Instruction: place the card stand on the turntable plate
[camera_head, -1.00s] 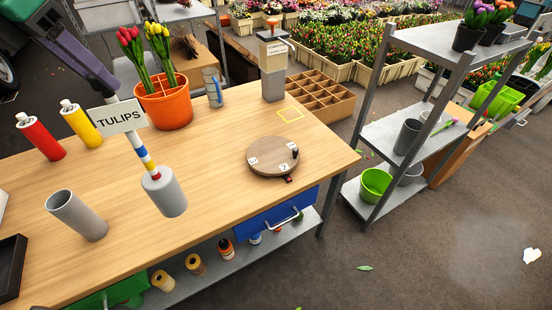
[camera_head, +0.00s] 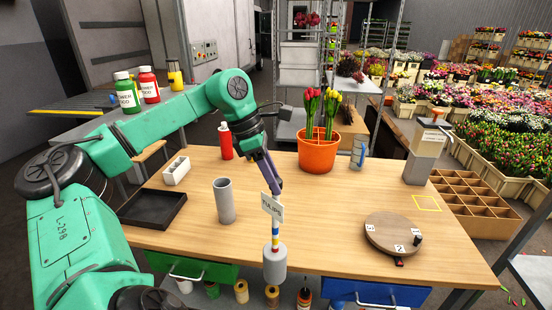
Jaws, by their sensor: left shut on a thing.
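The card stand has a grey cylindrical base (camera_head: 274,265), a striped rod and a white TULIPS card (camera_head: 272,206). My left gripper (camera_head: 273,186) points down and is shut on the rod near the card. The stand hangs nearly upright, its base overlapping the table's front edge in the picture; the gap below it is hard to judge. The round wooden turntable plate (camera_head: 385,232) lies to the right on the table, with numbered labels and a small black knob at its rim. Nothing else stands on it. My right gripper is not in view.
A grey tube (camera_head: 224,201) stands left of the card stand, with a black tray (camera_head: 153,208) farther left. An orange tulip pot (camera_head: 318,153) and a grey-blue can (camera_head: 359,152) stand behind. The tabletop (camera_head: 325,220) between stand and turntable is clear.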

